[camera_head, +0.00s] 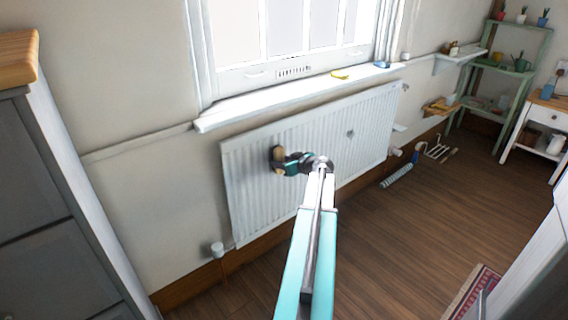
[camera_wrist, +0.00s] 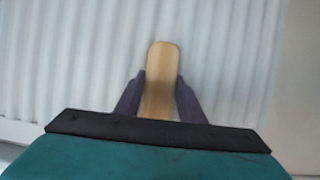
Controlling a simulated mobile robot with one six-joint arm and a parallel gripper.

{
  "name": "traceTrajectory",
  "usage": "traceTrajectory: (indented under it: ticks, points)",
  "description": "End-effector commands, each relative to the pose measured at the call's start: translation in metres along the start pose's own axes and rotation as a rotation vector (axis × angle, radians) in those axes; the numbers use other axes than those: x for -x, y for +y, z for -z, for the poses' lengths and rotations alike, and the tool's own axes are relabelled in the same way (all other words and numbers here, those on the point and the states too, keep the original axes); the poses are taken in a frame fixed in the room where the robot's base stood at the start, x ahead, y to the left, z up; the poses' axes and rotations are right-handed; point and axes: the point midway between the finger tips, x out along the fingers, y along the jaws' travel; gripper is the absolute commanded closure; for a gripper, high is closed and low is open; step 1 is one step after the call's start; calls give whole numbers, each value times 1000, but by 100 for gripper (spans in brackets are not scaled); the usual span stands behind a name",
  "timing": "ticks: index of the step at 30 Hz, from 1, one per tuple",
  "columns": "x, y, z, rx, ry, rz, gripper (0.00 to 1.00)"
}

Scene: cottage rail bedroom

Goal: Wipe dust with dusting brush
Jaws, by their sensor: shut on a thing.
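My gripper (camera_head: 285,163) is in front of the left part of the white radiator (camera_head: 236,190). It is shut on a pale wooden piece with a rounded end, which looks like the dusting brush (camera_head: 277,153). In the wrist view the brush (camera_wrist: 161,80) stands between the two dark fingers (camera_wrist: 160,98), with the radiator ribs (camera_wrist: 60,60) behind it. No bristles show, and I cannot tell whether the brush touches the radiator. A small grey patch (camera_head: 350,133), possibly dust, is on the radiator right of my gripper.
A window sill (camera_head: 290,97) with a yellow item (camera_head: 340,74) runs above the radiator. A blue-and-white brush-like item (camera_head: 397,176) is low at the radiator's right end. A grey cabinet (camera_head: 40,190) stands left. The wooden floor (camera_head: 400,240) is mostly clear.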

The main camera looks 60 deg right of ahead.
Motion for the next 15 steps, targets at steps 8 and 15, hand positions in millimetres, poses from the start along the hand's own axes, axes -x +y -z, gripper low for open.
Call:
traceTrajectory:
  ticks: [8, 15]
  points:
    - [0, -1, 0, -1, 0, -1, 82]
    - [4, -1, -2, -1, 1, -2, 82]
